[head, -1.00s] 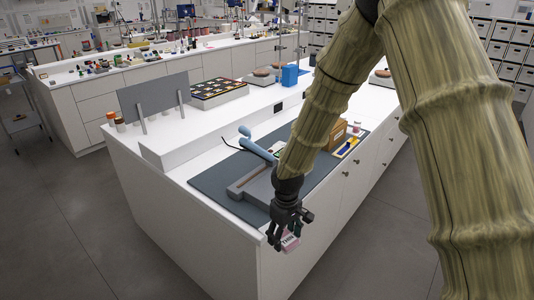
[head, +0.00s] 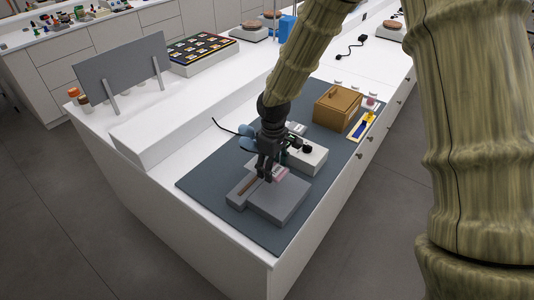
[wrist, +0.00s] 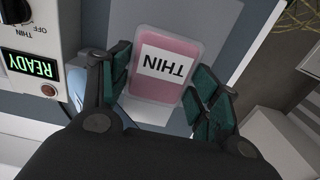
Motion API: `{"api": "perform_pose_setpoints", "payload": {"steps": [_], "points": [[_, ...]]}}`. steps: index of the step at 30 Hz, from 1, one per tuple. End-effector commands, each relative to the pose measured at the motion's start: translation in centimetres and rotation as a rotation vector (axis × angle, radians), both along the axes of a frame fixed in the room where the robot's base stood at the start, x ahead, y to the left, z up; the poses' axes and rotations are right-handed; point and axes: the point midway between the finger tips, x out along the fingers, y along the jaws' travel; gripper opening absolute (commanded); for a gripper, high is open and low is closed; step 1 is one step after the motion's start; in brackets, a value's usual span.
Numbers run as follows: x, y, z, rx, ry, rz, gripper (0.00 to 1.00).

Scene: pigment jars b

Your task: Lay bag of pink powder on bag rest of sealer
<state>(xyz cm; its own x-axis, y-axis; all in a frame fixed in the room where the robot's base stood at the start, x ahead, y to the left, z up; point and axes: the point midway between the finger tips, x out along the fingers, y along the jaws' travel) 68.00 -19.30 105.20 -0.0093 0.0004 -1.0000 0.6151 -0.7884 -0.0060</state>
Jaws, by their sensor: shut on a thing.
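The bag of pink powder (wrist: 150,88), a clear pouch with a white label reading THIN, lies between the fingers of my gripper (wrist: 162,68) in the wrist view. In the head view the bag (head: 281,171) shows partly behind my gripper (head: 267,174), which is shut on it. The sealer (head: 308,155) is a pale box with dark knobs and a blue lever. The wrist view shows its green READY display (wrist: 30,66). The grey bag rest (head: 283,205) is a flat platform in front. The bag is over or near its back part; I cannot tell if they touch.
A dark mat (head: 205,180) lies under the sealer. A raised white ledge (head: 180,128) runs along the left.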

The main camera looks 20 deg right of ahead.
Motion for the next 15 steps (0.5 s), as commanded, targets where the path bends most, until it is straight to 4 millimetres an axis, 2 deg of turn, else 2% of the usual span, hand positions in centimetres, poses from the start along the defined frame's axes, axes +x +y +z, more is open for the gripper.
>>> {"api": "perform_pose_setpoints", "payload": {"steps": [6,15], "points": [[-0.37,-0.08,0.25,-0.001,-0.004,-0.001,0.38],[0.29,-0.06,-0.12,0.001,0.004,0.000,0.38]]}}
